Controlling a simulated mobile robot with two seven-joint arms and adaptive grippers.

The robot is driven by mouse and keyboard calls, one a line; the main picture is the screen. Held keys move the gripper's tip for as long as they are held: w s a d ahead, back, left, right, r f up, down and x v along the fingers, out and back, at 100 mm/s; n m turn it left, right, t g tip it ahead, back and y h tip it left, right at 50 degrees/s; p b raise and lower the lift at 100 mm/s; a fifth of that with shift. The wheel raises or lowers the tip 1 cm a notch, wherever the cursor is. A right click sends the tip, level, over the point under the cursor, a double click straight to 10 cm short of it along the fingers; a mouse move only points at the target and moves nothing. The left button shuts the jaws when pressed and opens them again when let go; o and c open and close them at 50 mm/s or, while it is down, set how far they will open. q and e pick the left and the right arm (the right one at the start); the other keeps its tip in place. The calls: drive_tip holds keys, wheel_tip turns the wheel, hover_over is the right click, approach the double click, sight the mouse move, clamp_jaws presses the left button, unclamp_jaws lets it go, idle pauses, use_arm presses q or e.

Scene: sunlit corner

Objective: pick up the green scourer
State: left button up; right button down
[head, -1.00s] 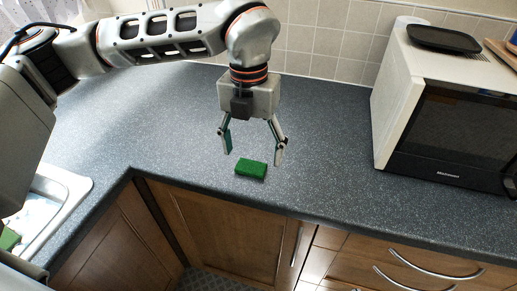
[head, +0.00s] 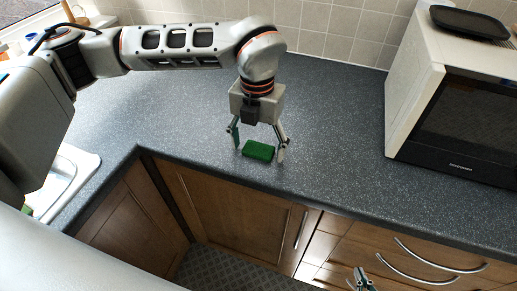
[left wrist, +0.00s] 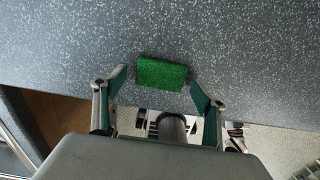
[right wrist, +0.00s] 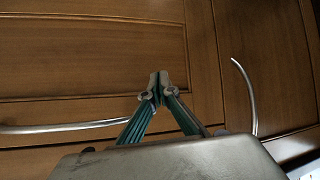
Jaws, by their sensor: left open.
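The green scourer (head: 259,151) lies flat on the dark speckled worktop, near its front edge. It also shows in the left wrist view (left wrist: 162,73). My left gripper (head: 259,154) is open and low over the worktop, with one finger at each end of the scourer. In the left wrist view the fingertips stand to either side of it, and I see a small gap on the left; contact on the right is unclear. My right gripper (right wrist: 159,80) is shut and empty in front of the wooden cupboard fronts.
A microwave (head: 450,115) with a black tray (head: 468,22) on top stands on the worktop (head: 340,130) at right. A sink (head: 65,180) is at the left. Drawer handles (head: 440,258) stick out below. The worktop around the scourer is clear.

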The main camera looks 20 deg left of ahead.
use_arm(q)
drive_tip(key=c, duration=0.9)
